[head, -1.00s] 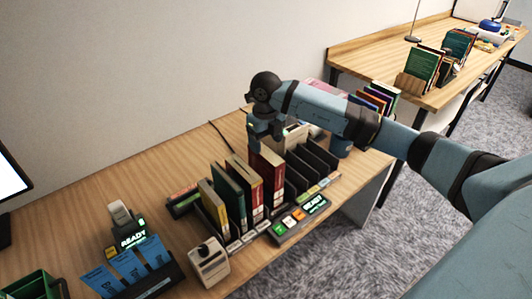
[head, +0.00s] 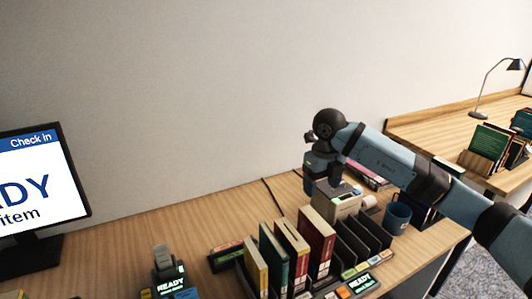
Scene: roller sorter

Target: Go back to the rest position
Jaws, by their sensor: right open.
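My right gripper (head: 322,190) points down, open and empty, above the back of the desk. It is behind the upright books, in front of or over a small beige device (head: 345,203); the exact gap is hard to tell. My right arm reaches in from the right. A dark red book (head: 318,243) stands upright in the sorter, just below and apart from the gripper in the picture. My left gripper is not in view.
More upright books, yellow (head: 256,268) and green (head: 273,262), stand beside the red one. Empty dark slots (head: 362,238) lie to their right. A blue mug (head: 397,217) stands near the arm. A monitor (head: 40,190) is at the left. The desk's back left is clear.

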